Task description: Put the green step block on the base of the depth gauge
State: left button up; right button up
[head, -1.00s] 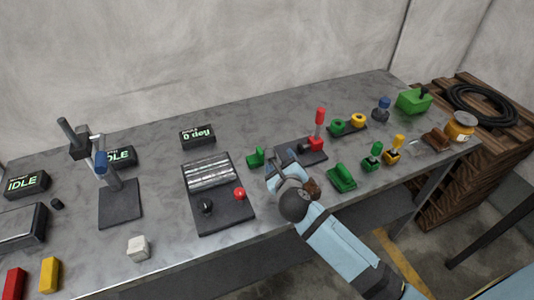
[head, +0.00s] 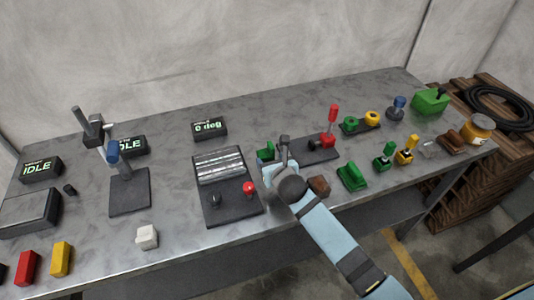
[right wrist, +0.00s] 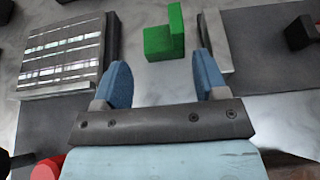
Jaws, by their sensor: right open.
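The green step block (head: 265,151) stands on the bench to the right of the striped panel. It shows L-shaped in the right wrist view (right wrist: 163,40), just beyond my fingertips and roughly between their lines. My right gripper (head: 274,168) is open and empty, close to the near side of the block; its two blue fingers (right wrist: 164,75) are spread and partly hide the block in the head view. The depth gauge, a dark post with a blue-tipped part (head: 112,152), stands at the left on a flat dark base (head: 130,197). The base is bare in front. My left gripper is not in view.
Between block and gauge lies the striped panel (head: 221,168) with a red knob (head: 249,188) and a black knob. A white block (head: 147,237) lies in front of the gauge. A red-handled fixture (head: 328,140) and another green piece (head: 352,177) stand to the right.

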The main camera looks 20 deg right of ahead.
jog(key=x, duration=0.5)
jog(key=shift+d+r, duration=0.1)
jog(key=c, duration=1)
notch_tip(320, 180, up, 8)
jog(key=shift+w+r+p, duration=0.1)
jog(key=shift+r+p, duration=0.05)
jog(key=shift+p, duration=0.35)
jog(key=shift+c, duration=0.2)
notch_tip(320, 180, up, 10)
jog(key=p, duration=0.8)
send_over(265, 151)
jog(key=s, duration=0.3)
jog(key=shift+r+p, duration=0.6)
jog(key=shift+r, duration=0.35)
jog(key=s+d+r, duration=0.2)
jog(key=s, duration=0.6)
jog(key=s+d+r, duration=0.2)
jog(key=s+d, duration=0.1)
jog(key=s, duration=0.6)
jog(key=shift+s+d, duration=0.2)
jog(key=shift+s, duration=0.05)
